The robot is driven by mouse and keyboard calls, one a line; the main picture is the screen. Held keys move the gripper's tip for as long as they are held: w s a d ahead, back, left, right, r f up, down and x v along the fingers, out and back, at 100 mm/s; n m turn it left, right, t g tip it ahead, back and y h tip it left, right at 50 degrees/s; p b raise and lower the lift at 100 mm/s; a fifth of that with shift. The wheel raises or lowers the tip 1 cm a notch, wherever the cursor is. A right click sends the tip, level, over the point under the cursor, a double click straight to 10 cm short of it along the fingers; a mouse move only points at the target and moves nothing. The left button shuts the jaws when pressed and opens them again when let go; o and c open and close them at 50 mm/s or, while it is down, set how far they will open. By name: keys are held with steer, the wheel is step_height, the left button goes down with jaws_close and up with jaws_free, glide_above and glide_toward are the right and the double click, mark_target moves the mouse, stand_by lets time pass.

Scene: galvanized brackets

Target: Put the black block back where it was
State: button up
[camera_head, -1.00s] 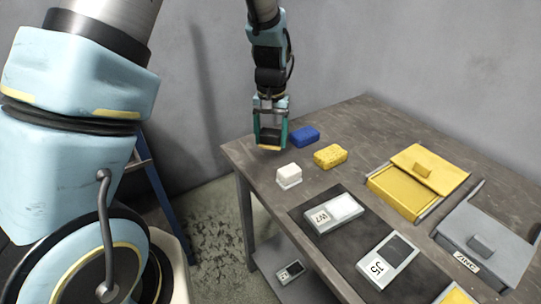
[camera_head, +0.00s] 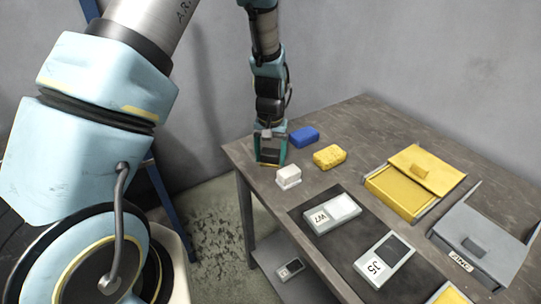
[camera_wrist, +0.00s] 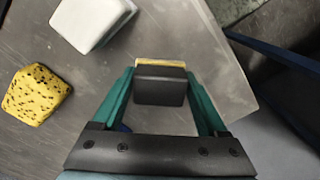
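The black block (camera_wrist: 160,86) is between the two teal fingers of my gripper (camera_head: 270,155) and appears touched by both in the wrist view. A yellow strip shows along its far edge there. My gripper (camera_wrist: 160,80) points down at the left corner of the table (camera_head: 345,120), with the block at or just above the top; I cannot tell whether it touches. In the head view the fingers partly hide the block.
A blue block (camera_head: 304,137), a yellow speckled block (camera_head: 329,156) and a white block (camera_head: 288,176) stand close to my gripper. A dark mat with labelled boxes (camera_head: 331,213), a yellow box (camera_head: 397,191) and a grey box (camera_head: 480,245) lie right. The table's left edge is near.

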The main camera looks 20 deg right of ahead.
mark_target(271, 152)
steer(key=shift+o, duration=1.4)
step_height(271, 152, up, 12)
steer(key=b, duration=0.4)
steer(key=w+a+r+n, duration=0.2)
steer(key=a+n, duration=0.1)
steer(key=a, duration=1.3)
steer(key=s+a+n, duration=0.1)
steer(key=s+a, duration=0.2)
steer(key=a, duration=0.4)
steer(key=s+a+n+t, duration=0.1)
steer(key=s+a, duration=0.2)
steer(key=a, duration=0.4)
steer(key=shift+n+t, duration=0.3)
steer(key=shift+a+r, duration=0.1)
